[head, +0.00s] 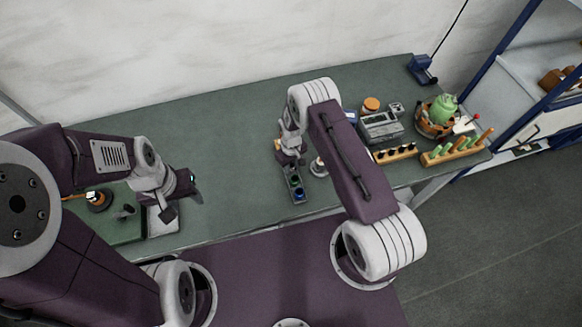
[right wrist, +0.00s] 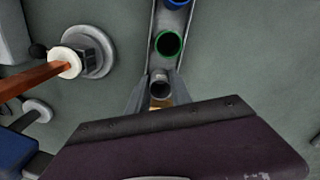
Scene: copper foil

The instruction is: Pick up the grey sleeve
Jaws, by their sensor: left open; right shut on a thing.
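The grey sleeve (right wrist: 160,88) is a short open-topped tube at the centre of the right wrist view. My right gripper (right wrist: 158,94) is shut on it, a finger on each side. The sleeve sits at the near end of a narrow grey rack (right wrist: 153,57) with a green-ringed hole and a blue-ringed hole. I cannot tell whether the sleeve is clear of the rack. In the head view the rack also shows (head: 293,183), below my right gripper (head: 290,158); the sleeve is not clearly visible there. My left gripper (head: 182,200) is open and empty at the left.
A metal post with a pale knob (right wrist: 85,55) stands left of the rack. The bench between my grippers is clear.

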